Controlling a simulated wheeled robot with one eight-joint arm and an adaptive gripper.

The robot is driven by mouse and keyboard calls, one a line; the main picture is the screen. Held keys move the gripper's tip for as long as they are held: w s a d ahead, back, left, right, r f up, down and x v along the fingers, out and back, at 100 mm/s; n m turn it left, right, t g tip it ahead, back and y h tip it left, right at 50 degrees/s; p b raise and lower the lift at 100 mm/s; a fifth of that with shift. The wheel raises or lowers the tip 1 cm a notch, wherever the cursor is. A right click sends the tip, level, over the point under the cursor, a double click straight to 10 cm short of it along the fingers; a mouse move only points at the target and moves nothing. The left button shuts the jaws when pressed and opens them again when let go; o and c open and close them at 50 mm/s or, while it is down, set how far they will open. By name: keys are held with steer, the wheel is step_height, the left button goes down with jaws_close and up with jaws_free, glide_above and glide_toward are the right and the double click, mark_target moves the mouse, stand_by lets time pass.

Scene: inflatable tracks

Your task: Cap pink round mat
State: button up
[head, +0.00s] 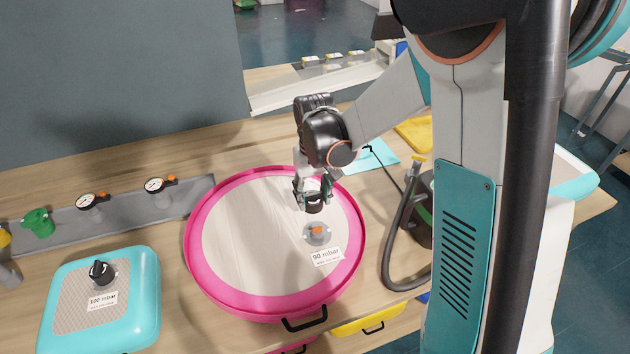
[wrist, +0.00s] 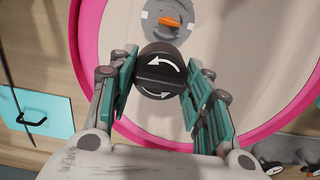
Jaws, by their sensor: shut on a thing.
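The pink round mat (head: 199,283) lies on the wooden bench, with a pale top and a "90 mbar" label. Its grey valve (head: 317,233) with an orange centre is uncovered; it also shows at the top of the wrist view (wrist: 168,20). My gripper (head: 313,200) is shut on a black cap (wrist: 160,70) with white curved arrows. The cap is held above the mat, apart from the valve and behind it in the head view. The cap's underside is hidden.
A turquoise square cushion (head: 60,290) with a black cap and a "100 mbar" label lies at left. A grey rail (head: 120,212) with gauges runs along the back. A pump with a hose (head: 392,250) stands right of the mat. A yellow drawer (head: 365,320) is at the front.

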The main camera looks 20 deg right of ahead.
steer(key=s+r+p, duration=0.1)
steer(key=s, duration=0.1)
steer(key=s+r+p, duration=0.2)
steer(key=shift+s+r+p, duration=0.15)
steer(key=shift+s+p, duration=0.15)
steer(key=shift+b, duration=0.3)
steer(key=b, duration=0.5)
glide_above(318, 228)
steer(key=shift+f, duration=2.95)
steer(key=shift+f+b, duration=2.05)
steer(key=n, duration=0.3)
steer(key=shift+n+b, duration=0.3)
steer(key=shift+n, duration=0.8)
